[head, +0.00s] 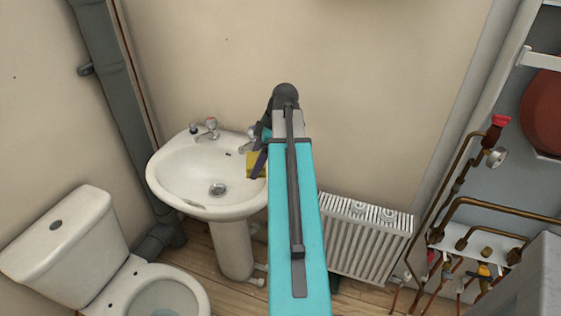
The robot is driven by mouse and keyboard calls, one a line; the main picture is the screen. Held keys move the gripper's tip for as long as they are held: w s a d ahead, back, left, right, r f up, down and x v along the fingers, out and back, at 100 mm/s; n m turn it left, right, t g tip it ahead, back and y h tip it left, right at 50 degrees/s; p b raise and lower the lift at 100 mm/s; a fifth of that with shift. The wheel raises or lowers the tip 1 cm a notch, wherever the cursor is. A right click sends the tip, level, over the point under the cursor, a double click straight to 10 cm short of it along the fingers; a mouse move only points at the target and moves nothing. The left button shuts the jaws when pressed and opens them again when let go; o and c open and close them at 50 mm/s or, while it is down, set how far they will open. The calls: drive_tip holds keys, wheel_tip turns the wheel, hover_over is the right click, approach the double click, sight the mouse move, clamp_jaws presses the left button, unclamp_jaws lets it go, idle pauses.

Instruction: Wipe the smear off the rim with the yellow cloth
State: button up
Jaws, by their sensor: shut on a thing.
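The white pedestal basin (170,165) stands against the wall left of centre in the head view. My gripper (259,158) is at the right side of the basin, mostly hidden behind my teal arm. It is shut on the yellow cloth (255,169), and a small part of the cloth shows at the right rim. I cannot tell whether the cloth touches the rim. A faint dark mark (192,203) shows on the front left rim; I cannot tell whether it is the smear. The far right of the rim is hidden by my arm.
Two taps stand at the basin's back, the left one (207,128) clear to see. A toilet (75,245) is at the lower left. A white radiator (365,240) stands right of my arm, with copper pipes (462,165) farther right.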

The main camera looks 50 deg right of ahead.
drive_tip(key=w+a+r+m+h, duration=0.1)
drive_tip(key=w+a, duration=0.5)
drive_tip(key=a, duration=0.7)
drive_tip(key=w+a+r+m+t+h, duration=0.1)
drive_tip(key=w+a+r+m, duration=0.3)
drive_tip(key=a, duration=0.9)
drive_tip(key=w+a+r+m+h, duration=0.1)
drive_tip(key=w+a+r+m, duration=0.2)
drive_tip(key=w+a, duration=0.7)
drive_tip(key=a, duration=0.3)
drive_tip(key=shift+a+r, duration=0.2)
drive_tip(key=shift+a, duration=0.05)
